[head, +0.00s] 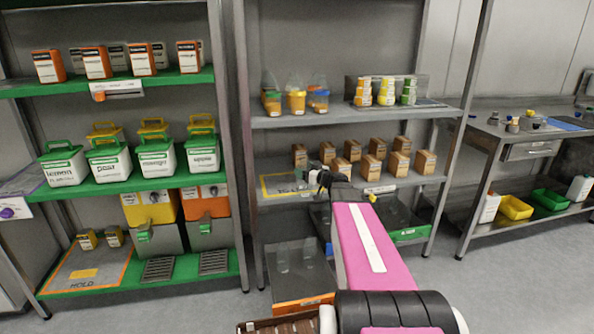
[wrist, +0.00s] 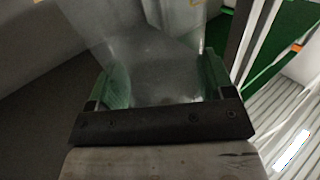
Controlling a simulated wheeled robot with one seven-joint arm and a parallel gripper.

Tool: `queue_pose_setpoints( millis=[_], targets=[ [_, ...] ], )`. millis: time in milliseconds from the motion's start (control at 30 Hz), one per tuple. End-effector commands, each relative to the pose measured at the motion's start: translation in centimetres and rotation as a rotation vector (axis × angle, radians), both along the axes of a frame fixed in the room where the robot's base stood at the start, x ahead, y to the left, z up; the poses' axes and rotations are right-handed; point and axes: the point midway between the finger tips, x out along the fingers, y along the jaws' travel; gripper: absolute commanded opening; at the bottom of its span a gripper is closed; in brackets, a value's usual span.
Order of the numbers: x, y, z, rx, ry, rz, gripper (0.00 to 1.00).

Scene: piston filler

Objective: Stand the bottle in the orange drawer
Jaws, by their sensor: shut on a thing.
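My gripper (wrist: 162,82) is shut on a clear, see-through bottle (wrist: 150,50), whose body fills the space between the green-tinted fingers in the wrist view. In the head view my gripper (head: 322,180) is at the middle shelf, in front of the yellow-edged area; the bottle cannot be made out there. The orange drawer (head: 304,303) is pulled out low on the middle rack, below and left of my gripper. Faint clear shapes, seemingly bottles (head: 282,258), stand inside it.
A green-fronted drawer (head: 411,235) is to the right, partly behind my arm. Small brown boxes (head: 374,166) stand on the middle shelf, and cups (head: 296,101) on the shelf above. Rack posts (head: 243,150) flank the space. The floor in front is clear.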

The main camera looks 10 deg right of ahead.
Motion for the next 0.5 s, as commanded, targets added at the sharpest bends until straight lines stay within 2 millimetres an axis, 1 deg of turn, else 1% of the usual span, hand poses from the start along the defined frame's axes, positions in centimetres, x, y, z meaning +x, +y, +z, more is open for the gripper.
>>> queue_pose_setpoints(
  millis=[33,167,267,367,467,500],
  targets=[
    [-0.4,-0.2,0.0,0.000,0.000,-0.001,0.40],
    [-0.8,-0.5,-0.1,0.000,0.000,0.000,0.40],
    [-0.9,-0.3,-0.7,0.000,0.001,0.012,0.40],
    [-1.2,0.6,-2.2,0.001,0.003,0.045,0.40],
    [-1.8,1.9,-4.7,0.003,0.004,0.099,0.40],
    [-2.1,2.5,-5.8,0.003,0.004,0.124,0.40]
  ],
)
